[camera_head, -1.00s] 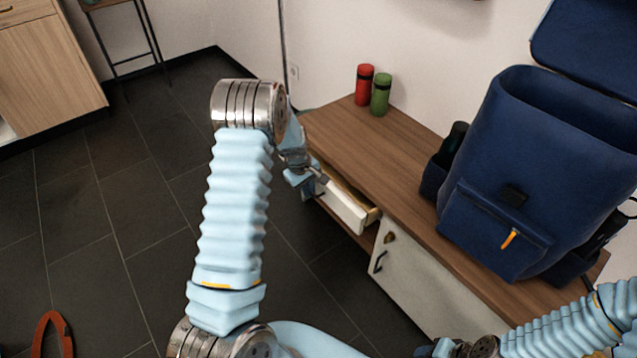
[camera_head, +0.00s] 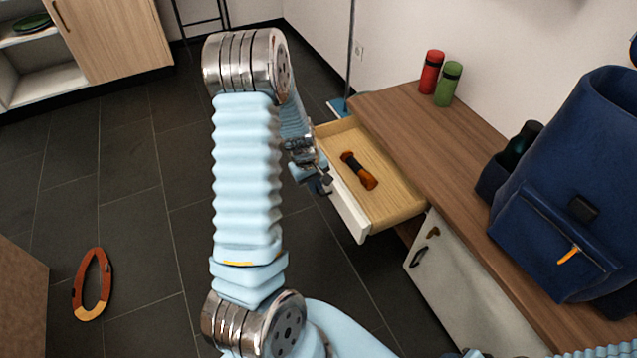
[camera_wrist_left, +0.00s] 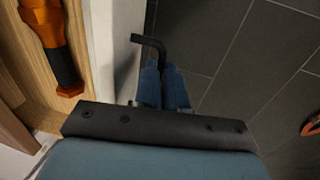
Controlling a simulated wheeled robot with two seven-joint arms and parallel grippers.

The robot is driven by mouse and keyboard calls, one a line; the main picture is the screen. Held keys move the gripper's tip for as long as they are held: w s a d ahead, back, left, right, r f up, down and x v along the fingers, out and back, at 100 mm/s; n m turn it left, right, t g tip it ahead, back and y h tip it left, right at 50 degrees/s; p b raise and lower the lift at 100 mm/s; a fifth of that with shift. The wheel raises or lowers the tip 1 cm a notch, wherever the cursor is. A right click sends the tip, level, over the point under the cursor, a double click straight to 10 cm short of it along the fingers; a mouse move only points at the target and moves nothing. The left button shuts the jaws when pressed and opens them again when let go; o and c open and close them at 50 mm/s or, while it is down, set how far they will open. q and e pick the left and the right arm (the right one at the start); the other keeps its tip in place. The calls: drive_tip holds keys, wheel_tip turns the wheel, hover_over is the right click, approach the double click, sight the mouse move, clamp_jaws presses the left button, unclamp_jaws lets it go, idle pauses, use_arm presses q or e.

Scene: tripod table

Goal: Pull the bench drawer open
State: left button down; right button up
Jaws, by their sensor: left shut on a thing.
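The bench drawer (camera_head: 392,207) is pulled well out from under the wooden bench top (camera_head: 420,135). Its inside is light wood and its front is white. An orange and black tool like a flashlight (camera_head: 358,171) lies in it, and also shows in the left wrist view (camera_wrist_left: 52,45). My left gripper (camera_head: 322,182) is at the drawer's white front. In the left wrist view its blue fingers (camera_wrist_left: 163,88) are closed together on the dark handle (camera_wrist_left: 150,43). My right gripper is not in view in the head view.
A red bottle (camera_head: 431,71) and a green bottle (camera_head: 448,84) stand on the bench near the wall. A blue backpack (camera_head: 560,200) stands on its right part. A white cabinet door (camera_head: 465,285) is below. An orange-brown ring (camera_head: 92,284) lies on the open dark floor.

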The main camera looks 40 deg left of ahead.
use_arm(q)
drive_tip(key=c, duration=1.5)
unclamp_jaws()
drive_tip(key=shift+r, duration=0.15)
drive_tip(key=r+p, duration=0.1)
drive_tip(key=r, duration=0.3)
drive_tip(key=s+r, duration=0.1)
drive_tip(key=r, duration=0.4)
drive_tip(key=s+a+r+p, duration=0.1)
drive_tip(key=r, duration=0.3)
drive_tip(key=shift+s+r+p, duration=0.15)
drive_tip(key=shift+s+p, duration=0.1)
drive_tip(key=shift+p, duration=0.05)
